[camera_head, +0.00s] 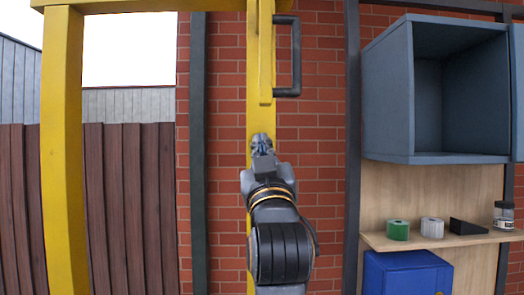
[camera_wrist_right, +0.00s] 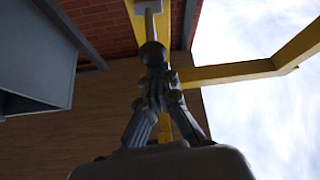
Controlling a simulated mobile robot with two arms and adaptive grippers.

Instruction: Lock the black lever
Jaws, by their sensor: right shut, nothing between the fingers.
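A black bracket-shaped handle (camera_head: 296,55) is fixed to the right side of the yellow post (camera_head: 265,50), high in the head view. My right gripper (camera_head: 262,142) is shut and empty, pointing up in front of the post, below and left of that handle. In the right wrist view, a dark round knob on a thin rod (camera_wrist_right: 153,55) shows just past the shut fingertips (camera_wrist_right: 158,80). I cannot tell whether the knob touches the fingers, or whether it or the handle is the black lever. My left gripper is out of view.
A yellow beam frame (camera_head: 62,140) stands at left before a brown fence (camera_head: 130,200). A grey open cabinet (camera_head: 385,90) hangs at right above a wooden shelf (camera_head: 375,240) with small items. A blue box (camera_head: 405,275) is below. A brick wall (camera_head: 225,120) lies behind.

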